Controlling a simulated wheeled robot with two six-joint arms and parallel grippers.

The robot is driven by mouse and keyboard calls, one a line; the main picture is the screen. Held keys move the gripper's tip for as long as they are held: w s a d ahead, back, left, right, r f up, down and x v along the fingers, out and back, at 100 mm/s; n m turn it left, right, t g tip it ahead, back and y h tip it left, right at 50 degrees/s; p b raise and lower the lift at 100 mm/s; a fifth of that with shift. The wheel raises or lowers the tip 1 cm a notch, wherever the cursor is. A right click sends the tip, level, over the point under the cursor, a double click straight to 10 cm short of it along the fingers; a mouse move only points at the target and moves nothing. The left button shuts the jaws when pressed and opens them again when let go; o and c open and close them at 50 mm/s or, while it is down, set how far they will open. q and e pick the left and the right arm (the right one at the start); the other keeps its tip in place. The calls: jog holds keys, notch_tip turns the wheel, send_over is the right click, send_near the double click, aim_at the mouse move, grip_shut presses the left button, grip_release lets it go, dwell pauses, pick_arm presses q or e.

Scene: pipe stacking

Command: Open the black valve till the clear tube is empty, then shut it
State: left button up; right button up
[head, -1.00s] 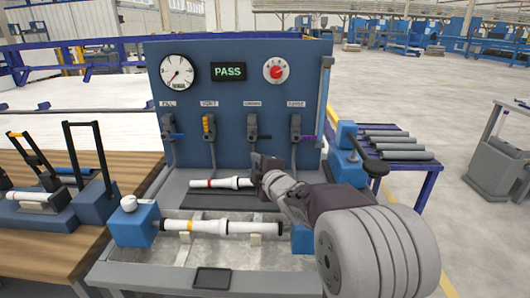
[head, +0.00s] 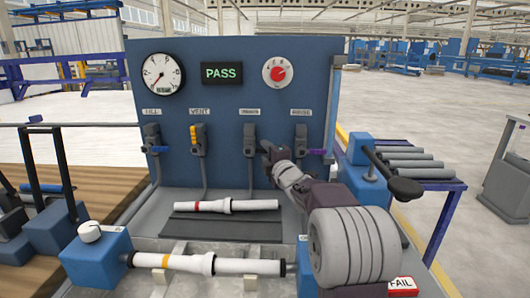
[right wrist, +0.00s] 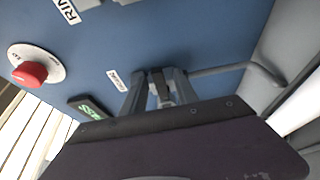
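The black valve (head: 250,134) is third from the left in the row on the blue panel (head: 225,110). My right gripper (head: 268,150) is at it in the head view and covers part of its handle. In the right wrist view, the two grey fingers (right wrist: 160,90) stand apart on either side of the black handle (right wrist: 156,78); they look open, with no clear grip. The clear tube (head: 333,105) stands upright at the panel's right edge; its liquid level is too small to tell. My left gripper is not in view.
The gauge (head: 157,74) needle points to lower left, and the display (head: 222,73) reads PASS. A red knob (head: 277,73) is at upper right. Other valves (head: 198,138) flank the black one. White pipes (head: 208,264) lie below. A black-knobbed lever (head: 405,187) stands at right.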

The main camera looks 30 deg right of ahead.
jog(key=shift+w+d, duration=0.15)
jog(key=shift+w, duration=0.45)
grip_shut()
dwell(1.0)
